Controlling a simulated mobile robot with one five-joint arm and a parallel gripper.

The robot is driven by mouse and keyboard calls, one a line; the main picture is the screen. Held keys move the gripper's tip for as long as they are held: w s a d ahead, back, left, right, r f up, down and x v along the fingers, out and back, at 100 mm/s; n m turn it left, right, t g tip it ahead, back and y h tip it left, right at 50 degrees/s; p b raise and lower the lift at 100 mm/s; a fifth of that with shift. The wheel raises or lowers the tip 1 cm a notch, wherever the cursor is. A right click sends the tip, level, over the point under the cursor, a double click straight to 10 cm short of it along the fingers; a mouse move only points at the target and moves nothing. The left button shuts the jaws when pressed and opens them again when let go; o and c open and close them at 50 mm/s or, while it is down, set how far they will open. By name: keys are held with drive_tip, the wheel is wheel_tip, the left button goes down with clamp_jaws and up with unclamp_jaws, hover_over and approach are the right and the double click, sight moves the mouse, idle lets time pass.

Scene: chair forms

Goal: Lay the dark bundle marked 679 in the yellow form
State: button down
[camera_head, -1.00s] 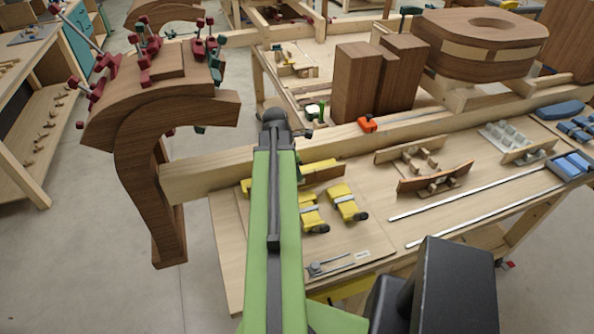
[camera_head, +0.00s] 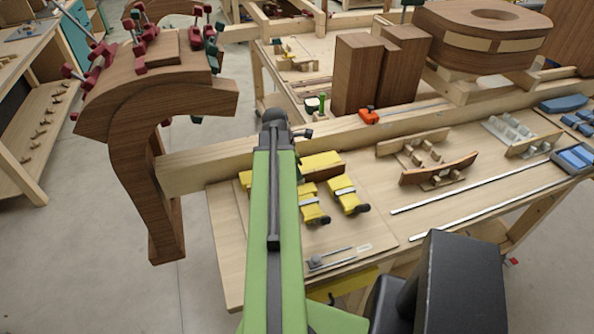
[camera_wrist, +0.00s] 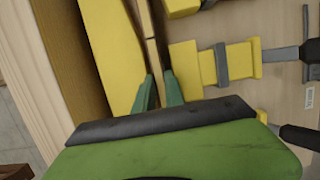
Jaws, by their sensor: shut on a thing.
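My gripper (camera_wrist: 158,92) is shut on a thin wooden bundle (camera_wrist: 152,52), seen edge-on in the wrist view between the two green fingers. No number on it is legible. The bundle lies between a long yellow part of the form (camera_wrist: 112,45) on the left and a yellow block (camera_wrist: 185,68) on the right. Whether it touches either, or how deep it sits, I cannot tell. In the head view my arm hides the gripper and much of the yellow form (camera_head: 322,160). A brown strip (camera_head: 330,173) shows just right of the arm, under the yellow.
Yellow clamps (camera_head: 345,193) sit on the bench by the form. A curved brown piece (camera_head: 440,170) on a wooden form and long metal bars (camera_head: 470,190) lie to the right. A large brown chair frame (camera_head: 150,130) with red clamps stands left. Brown blocks (camera_head: 357,75) stand behind.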

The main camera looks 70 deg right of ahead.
drive_tip(key=shift+f, duration=0.2)
drive_tip(key=c, duration=1.3)
unclamp_jaws()
drive_tip(key=shift+r, duration=0.15)
drive_tip(key=p+v, duration=1.6)
drive_tip(key=v, duration=0.1)
drive_tip(key=shift+r+p, duration=0.1)
drive_tip(key=shift+p, duration=0.2)
